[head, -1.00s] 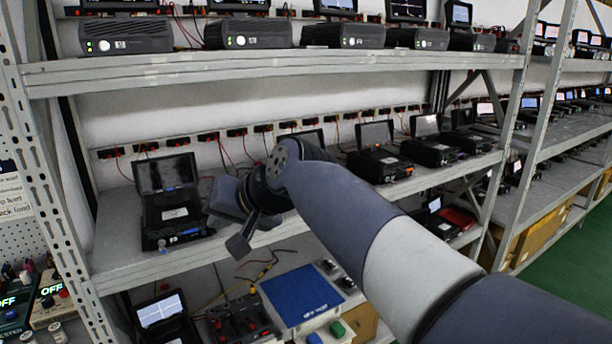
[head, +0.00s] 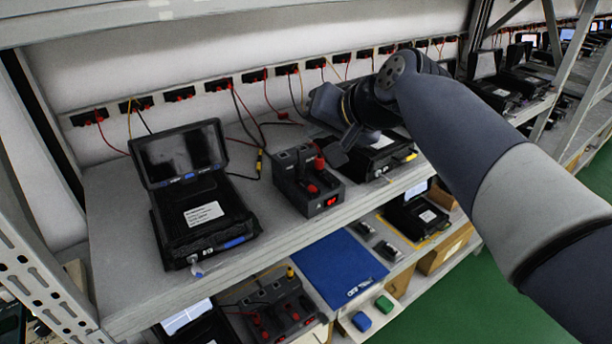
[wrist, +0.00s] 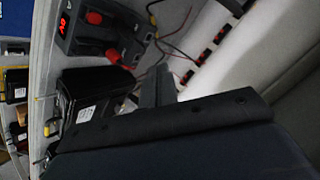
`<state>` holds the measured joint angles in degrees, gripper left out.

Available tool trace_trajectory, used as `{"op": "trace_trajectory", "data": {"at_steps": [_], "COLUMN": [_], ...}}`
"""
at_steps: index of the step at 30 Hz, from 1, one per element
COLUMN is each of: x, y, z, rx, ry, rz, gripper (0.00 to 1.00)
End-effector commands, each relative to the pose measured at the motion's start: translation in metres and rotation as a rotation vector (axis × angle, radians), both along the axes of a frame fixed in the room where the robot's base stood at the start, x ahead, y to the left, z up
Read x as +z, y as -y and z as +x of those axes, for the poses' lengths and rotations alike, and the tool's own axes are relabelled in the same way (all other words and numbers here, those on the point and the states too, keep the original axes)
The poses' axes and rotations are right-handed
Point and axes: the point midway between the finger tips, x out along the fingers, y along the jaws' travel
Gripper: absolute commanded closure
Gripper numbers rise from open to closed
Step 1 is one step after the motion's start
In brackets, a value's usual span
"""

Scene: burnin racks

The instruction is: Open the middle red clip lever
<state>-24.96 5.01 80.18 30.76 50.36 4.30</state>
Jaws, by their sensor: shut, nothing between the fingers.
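A dark grey clip box (head: 318,205) stands on the middle shelf. It has two raised grey blocks and a red light on its front. One red lever (head: 319,162) stands at its back right and another red lever (head: 313,188) lies nearer its front. In the wrist view the box (wrist: 98,38) is at upper left, with both red parts showing. I cannot tell which is the middle lever. My gripper (head: 334,158) is shut and empty, just right of the box and apart from it. Its fingers (wrist: 160,80) point towards the wires behind the box in the wrist view.
An open black case (head: 205,225) stands left of the box, and another case (head: 378,165) lies under my arm to the right. Red and black wires (head: 262,140) run behind. The shelf is bare between the left case and the box. A blue panel (head: 338,268) lies below.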

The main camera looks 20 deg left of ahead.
Motion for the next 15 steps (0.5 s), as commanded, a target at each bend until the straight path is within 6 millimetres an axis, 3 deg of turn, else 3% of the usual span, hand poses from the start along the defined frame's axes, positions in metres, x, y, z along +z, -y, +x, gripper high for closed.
{"op": "trace_trajectory", "data": {"at_steps": [8,15], "x": [-0.001,-0.017], "y": [0.0,-0.001], "z": [0.0,0.001], "rx": [0.0,0.0], "ry": [0.0,-0.001], "rz": [0.0,0.0], "gripper": [1.0,1.0]}}
